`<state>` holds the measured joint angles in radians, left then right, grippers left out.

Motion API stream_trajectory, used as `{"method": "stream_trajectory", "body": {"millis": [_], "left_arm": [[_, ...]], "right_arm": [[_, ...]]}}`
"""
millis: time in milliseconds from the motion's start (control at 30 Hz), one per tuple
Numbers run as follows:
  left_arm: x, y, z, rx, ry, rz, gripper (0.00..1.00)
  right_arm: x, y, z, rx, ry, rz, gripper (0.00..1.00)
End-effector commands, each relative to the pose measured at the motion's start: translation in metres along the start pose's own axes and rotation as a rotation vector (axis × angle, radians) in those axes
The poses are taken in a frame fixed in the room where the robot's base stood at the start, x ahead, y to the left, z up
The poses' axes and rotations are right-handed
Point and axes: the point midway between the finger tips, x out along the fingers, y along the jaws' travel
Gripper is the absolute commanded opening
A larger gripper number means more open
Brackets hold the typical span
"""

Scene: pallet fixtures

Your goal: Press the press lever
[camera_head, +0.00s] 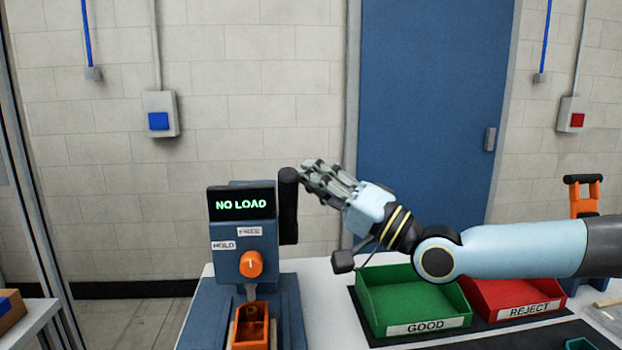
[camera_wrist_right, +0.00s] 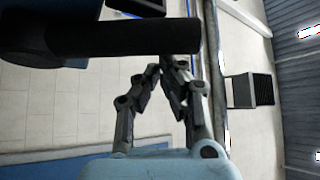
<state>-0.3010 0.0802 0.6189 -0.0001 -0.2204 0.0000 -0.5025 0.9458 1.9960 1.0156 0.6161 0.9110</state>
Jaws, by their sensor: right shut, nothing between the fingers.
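The press (camera_head: 235,245) is a blue machine with a display reading "NO LOAD", an orange knob (camera_head: 251,264) and FREE and HOLD labels. Its black press lever (camera_head: 288,205) stands upright on the right side of the press head. An orange fixture (camera_head: 250,328) sits under the ram. My right gripper (camera_head: 308,172) is shut and empty, with its fingertips close to the right side of the lever's top. In the right wrist view the dark lever grip (camera_wrist_right: 125,38) lies across the fingertips (camera_wrist_right: 165,65); I cannot tell whether they touch. My left gripper is not in view.
A green GOOD tray (camera_head: 410,300) and a red REJECT tray (camera_head: 510,298) stand on the white table right of the press, below my right arm. An orange-handled tool (camera_head: 584,195) stands at the far right. A blue door (camera_head: 435,110) is behind.

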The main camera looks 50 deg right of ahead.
Motion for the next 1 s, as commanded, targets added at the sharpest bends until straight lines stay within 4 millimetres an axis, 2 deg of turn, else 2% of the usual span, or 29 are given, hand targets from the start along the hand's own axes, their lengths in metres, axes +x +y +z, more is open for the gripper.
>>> {"method": "stream_trajectory", "body": {"millis": [567,1000], "left_arm": [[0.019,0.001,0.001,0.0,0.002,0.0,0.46],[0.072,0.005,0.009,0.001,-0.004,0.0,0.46]], "right_arm": [[-0.011,0.001,0.013,-0.096,0.001,-0.085,0.0],[-0.041,0.01,0.045,-0.366,0.001,-0.327,0.0]]}}
